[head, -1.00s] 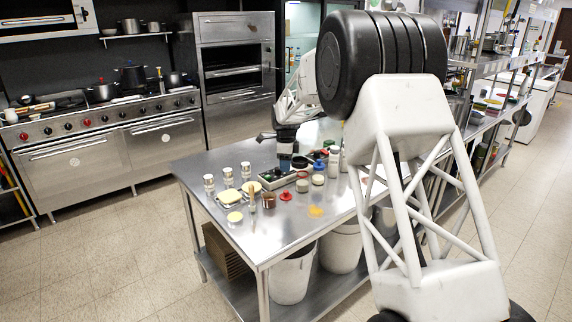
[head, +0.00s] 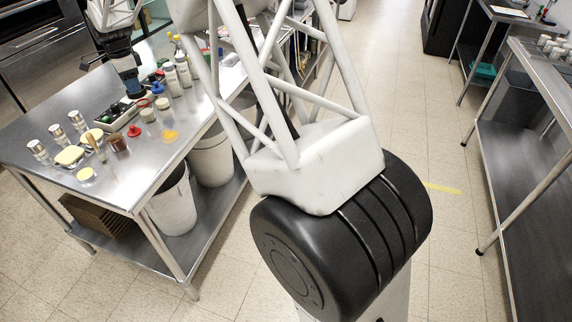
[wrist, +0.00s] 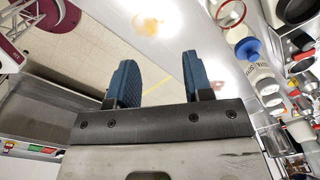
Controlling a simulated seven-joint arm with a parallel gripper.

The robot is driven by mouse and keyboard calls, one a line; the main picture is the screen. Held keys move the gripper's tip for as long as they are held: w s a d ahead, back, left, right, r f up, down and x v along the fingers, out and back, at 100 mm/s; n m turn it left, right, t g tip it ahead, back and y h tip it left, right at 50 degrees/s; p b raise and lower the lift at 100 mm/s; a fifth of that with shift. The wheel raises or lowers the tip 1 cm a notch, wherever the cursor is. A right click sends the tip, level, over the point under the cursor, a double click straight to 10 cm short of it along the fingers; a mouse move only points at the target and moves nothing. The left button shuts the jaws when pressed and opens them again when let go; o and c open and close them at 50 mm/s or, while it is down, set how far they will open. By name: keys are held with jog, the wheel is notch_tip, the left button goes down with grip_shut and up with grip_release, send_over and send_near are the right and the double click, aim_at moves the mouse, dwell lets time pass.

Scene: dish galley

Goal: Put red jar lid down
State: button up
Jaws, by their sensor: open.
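The red jar lid (head: 134,130) lies on the steel table (head: 105,185) in the head view, left of an orange patch (head: 168,135) and right of a brown jar. In the wrist view a red piece (wrist: 214,84) shows beside the right finger, partly hidden; it looks like the same lid. My gripper (wrist: 160,68) is open, with blue fingers apart and nothing held between them. In the head view my gripper (head: 130,84) points down above the table, behind the lid, near the dark tray; its exact height is hard to tell.
A dark tray (head: 119,117), white bottles (head: 184,72), a blue-capped jar (head: 162,102) and a red ring (wrist: 231,14) crowd the area near my gripper. Yellow sponges (head: 69,155) and several small jars stand at the left.

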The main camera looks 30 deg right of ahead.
jog(key=s+d+r+n, duration=0.2)
jog(key=s+d+r, duration=0.25)
jog(key=s, duration=0.45)
jog(key=s+d+r+n+t, duration=0.1)
jog(key=s+d+r+n, duration=0.2)
jog(key=s+d, duration=0.45)
jog(key=s+d+r+n, duration=0.2)
jog(key=s+d+r, duration=0.2)
jog(key=s, duration=0.6)
jog(key=s+d+f+n, duration=0.2)
jog(key=s, duration=0.8)
jog(key=s+d+f+n, duration=0.2)
jog(key=s+d+n, duration=0.1)
jog(key=s, duration=0.7)
jog(key=s+d+f+n+t, duration=0.1)
jog(key=s+d+f+n, duration=0.1)
jog(key=s, duration=0.8)
jog(key=shift+d+f+n, duration=0.3)
jog(key=shift+d+n, duration=0.4)
jog(key=shift+s, duration=0.1)
